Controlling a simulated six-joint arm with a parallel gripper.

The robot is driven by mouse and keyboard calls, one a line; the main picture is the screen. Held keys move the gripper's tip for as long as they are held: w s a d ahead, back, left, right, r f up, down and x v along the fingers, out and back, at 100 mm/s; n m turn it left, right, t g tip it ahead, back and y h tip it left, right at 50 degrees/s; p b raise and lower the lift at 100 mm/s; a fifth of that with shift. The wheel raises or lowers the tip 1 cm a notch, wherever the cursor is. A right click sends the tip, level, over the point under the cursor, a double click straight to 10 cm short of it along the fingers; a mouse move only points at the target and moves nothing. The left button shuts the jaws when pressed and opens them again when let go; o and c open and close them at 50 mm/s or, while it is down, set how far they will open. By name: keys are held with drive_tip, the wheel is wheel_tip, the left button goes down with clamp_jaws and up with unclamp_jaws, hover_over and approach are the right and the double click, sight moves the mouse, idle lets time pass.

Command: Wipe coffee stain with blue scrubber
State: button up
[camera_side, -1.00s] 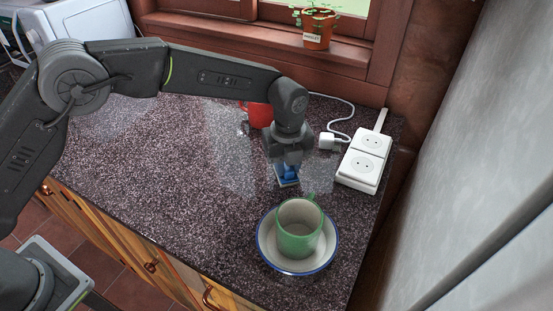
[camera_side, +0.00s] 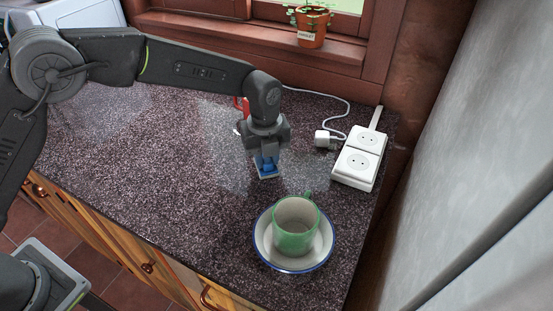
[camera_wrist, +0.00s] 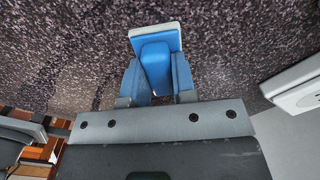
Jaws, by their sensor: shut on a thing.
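My gripper (camera_side: 266,158) is shut on the blue scrubber (camera_side: 267,165) over the middle right of the dark speckled countertop (camera_side: 150,160). In the wrist view the scrubber's blue handle (camera_wrist: 155,62) is between the two blue fingers, with a pale pad (camera_wrist: 157,30) at its far end. The pad is down at or very near the counter; I cannot tell if it touches. I cannot make out a clear coffee stain against the speckled surface.
A green mug (camera_side: 294,240) stands on a blue-rimmed white saucer (camera_side: 262,250) in front. A red mug (camera_side: 240,104) is mostly hidden behind my arm. The counter to the left is clear.

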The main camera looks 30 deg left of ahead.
drive_tip(key=shift+a, duration=0.9)
drive_tip(key=shift+d+r, duration=0.15)
drive_tip(key=shift+r, duration=3.9)
